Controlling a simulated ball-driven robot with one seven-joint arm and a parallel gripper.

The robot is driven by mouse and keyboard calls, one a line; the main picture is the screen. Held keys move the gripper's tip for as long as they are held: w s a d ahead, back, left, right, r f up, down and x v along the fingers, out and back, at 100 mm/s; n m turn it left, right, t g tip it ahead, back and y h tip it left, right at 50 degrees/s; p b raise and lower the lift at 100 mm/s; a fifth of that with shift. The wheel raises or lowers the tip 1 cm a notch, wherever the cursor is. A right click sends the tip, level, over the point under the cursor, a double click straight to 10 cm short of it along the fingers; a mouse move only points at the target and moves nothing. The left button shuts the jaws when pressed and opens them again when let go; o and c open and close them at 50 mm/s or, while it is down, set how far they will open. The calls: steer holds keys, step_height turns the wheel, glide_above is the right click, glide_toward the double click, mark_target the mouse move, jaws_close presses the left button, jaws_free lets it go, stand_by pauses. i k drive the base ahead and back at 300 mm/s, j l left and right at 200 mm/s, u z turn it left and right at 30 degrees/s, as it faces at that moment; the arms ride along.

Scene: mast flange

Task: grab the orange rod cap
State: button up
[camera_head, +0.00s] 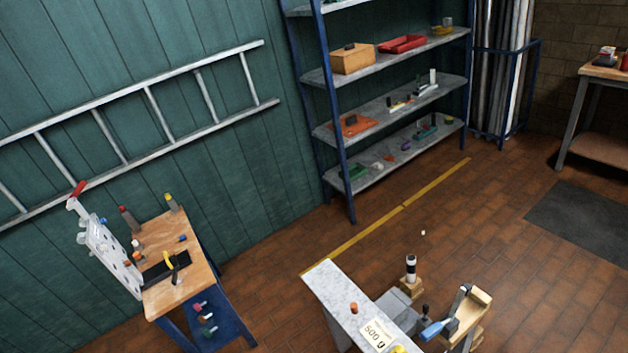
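A small orange-red cylinder (354,308) stands upright on the pale speckled slab (326,284) at the bottom middle. It looks like the orange rod cap, but it is too small to be sure. Another small orange piece (138,256) is on the wooden workbench (197,262) at the left, beside the pegboard. My gripper does not show in this view, so its opening and distance from these pieces cannot be seen.
A "500 g" label (374,335) and a yellow item (398,349) are near the slab's front. A black-and-white cylinder (411,268) and a blue-handled tool (434,330) stand right of it. Shelves (400,95) line the teal wall. Brick floor (490,230) is open at right.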

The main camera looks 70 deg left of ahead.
mark_target(355, 306)
steer(key=u, duration=1.45)
steer(key=i+u, duration=0.4)
steer(key=i, duration=0.4)
